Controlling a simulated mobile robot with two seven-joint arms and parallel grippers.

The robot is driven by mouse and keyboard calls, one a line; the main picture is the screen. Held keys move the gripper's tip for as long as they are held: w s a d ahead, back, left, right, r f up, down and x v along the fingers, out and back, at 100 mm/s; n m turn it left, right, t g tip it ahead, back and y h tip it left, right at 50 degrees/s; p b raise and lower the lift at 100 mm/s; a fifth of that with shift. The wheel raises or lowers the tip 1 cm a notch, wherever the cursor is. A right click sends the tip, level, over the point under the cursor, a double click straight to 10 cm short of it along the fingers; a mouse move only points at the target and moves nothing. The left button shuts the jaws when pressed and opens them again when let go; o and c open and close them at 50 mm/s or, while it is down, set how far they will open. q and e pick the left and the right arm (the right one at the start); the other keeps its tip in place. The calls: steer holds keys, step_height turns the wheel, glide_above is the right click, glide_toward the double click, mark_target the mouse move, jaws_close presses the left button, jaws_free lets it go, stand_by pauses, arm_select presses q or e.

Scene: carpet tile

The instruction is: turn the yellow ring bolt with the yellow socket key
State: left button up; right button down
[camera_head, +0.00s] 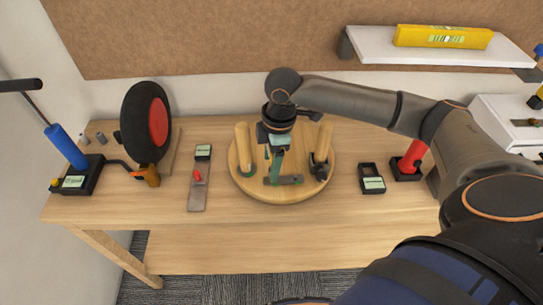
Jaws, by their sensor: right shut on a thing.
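My right gripper (275,143) is over the round wooden turntable (256,189), fingers pointing down. It is shut on a green-handled tool (276,166), which stands upright with a grey crosswise piece (287,180) at its foot. I cannot tell whether that foot touches the turntable. I cannot make out a yellow socket key. A small yellow piece (55,183) shows on the black block at the far left; I cannot tell whether it is the ring bolt. My left gripper is not in view.
Two wooden handles (243,143) (324,138) stand on the turntable beside the gripper. A black wheel with red hub (158,122), a blue cylinder (66,147) and a grey plate with a red part (197,190) are to the left. A black holder (371,171) lies right. The table front is clear.

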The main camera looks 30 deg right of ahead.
steer(key=shift+f, duration=1.05)
steer(key=m, duration=0.7)
steer(key=shift+m+t+h, duration=0.3)
steer(key=shift+m, duration=0.1)
steer(key=m, duration=0.7)
steer(key=shift+w+d+h, duration=0.1)
steer(key=shift+d+h, duration=0.1)
steer(key=shift+h, duration=0.2)
steer(key=shift+r+n, duration=0.1)
steer(key=shift+n, duration=0.4)
steer(key=shift+r, duration=2.2)
